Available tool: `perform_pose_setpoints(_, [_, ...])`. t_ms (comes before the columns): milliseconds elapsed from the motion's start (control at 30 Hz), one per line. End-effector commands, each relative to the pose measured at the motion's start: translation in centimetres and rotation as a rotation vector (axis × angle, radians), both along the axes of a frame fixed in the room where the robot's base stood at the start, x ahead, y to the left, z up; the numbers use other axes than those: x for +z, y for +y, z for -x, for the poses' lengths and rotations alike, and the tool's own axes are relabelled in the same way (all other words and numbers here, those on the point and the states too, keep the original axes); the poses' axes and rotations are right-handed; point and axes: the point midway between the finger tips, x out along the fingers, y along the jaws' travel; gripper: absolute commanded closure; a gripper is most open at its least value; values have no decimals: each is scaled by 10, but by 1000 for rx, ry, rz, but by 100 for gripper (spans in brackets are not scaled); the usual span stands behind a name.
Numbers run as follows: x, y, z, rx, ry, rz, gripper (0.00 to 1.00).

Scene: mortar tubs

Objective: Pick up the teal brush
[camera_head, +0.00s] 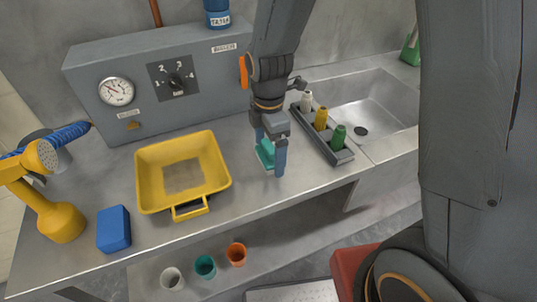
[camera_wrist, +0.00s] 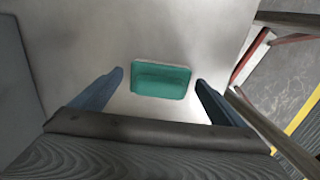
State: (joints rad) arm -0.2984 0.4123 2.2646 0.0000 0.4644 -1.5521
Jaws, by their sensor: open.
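The teal brush (camera_head: 265,153) lies on the grey metal worktop, to the right of the yellow tray. My gripper (camera_head: 270,152) is right over it, pointing down, with its fingers apart. The fingers hide part of the brush in the head view. I cannot tell the exact height of the fingertips over the worktop.
A yellow tray (camera_head: 224,176) stands left of my gripper. A dark rack (camera_head: 341,156) with white, yellow and green bottles stands right, before the sink (camera_head: 385,98). A blue block (camera_head: 113,229) and yellow watering can (camera_head: 62,222) are at the left. A gauge panel (camera_head: 205,91) stands behind.

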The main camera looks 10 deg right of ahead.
Motion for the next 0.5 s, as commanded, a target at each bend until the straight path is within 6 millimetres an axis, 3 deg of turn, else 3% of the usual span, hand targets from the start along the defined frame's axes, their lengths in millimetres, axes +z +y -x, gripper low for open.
perform_pose_setpoints(133, [0,0,0,0,0,0,8])
perform_pose_setpoints(400, [0,0,0,0,0,0,53])
perform_pose_setpoints(500, [0,0,0,0,0,0,57])
